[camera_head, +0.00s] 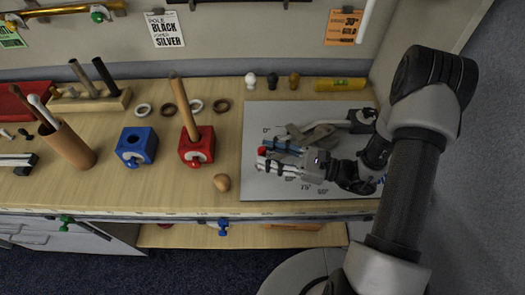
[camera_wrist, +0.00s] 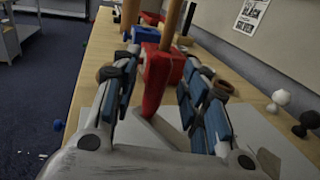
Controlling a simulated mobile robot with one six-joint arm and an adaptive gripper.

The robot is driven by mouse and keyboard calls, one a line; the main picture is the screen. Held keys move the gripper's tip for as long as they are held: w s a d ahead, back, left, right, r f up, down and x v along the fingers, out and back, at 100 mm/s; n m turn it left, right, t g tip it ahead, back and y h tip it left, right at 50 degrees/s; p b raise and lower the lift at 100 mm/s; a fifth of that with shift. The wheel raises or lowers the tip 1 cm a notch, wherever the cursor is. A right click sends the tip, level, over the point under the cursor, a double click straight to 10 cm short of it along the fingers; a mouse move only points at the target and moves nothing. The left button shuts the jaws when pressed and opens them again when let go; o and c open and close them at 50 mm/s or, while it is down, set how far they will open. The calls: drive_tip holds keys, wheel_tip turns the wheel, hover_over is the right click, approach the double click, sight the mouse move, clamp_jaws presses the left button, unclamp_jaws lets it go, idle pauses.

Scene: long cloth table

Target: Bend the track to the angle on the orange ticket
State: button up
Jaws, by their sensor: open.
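The orange ticket (camera_head: 345,27) hangs on the back wall at the upper right and reads 30° and GOLD. A pale sheet (camera_head: 258,120) with angle marks lies at the table's right. The grey track (camera_head: 318,132) lies on it, partly hidden by my gripper (camera_head: 275,158). A small red piece (camera_head: 263,151) shows by the fingertips. My gripper is open, low over the sheet, pointing left. In the wrist view, a pale grey strip (camera_wrist: 158,130) shows between the blue-padded fingers, with red beyond it. I cannot tell whether the fingers touch the track, or its present angle.
A red block (camera_head: 196,150) with a wooden pole and a blue block (camera_head: 137,146) stand left of the sheet. Several small knobs and a yellow level (camera_head: 340,85) are behind the sheet. A cup of rods (camera_head: 68,145) stands far left.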

drive_tip(key=v, duration=0.9)
drive_tip(key=shift+d, duration=0.25)
drive_tip(key=shift+s, duration=0.1)
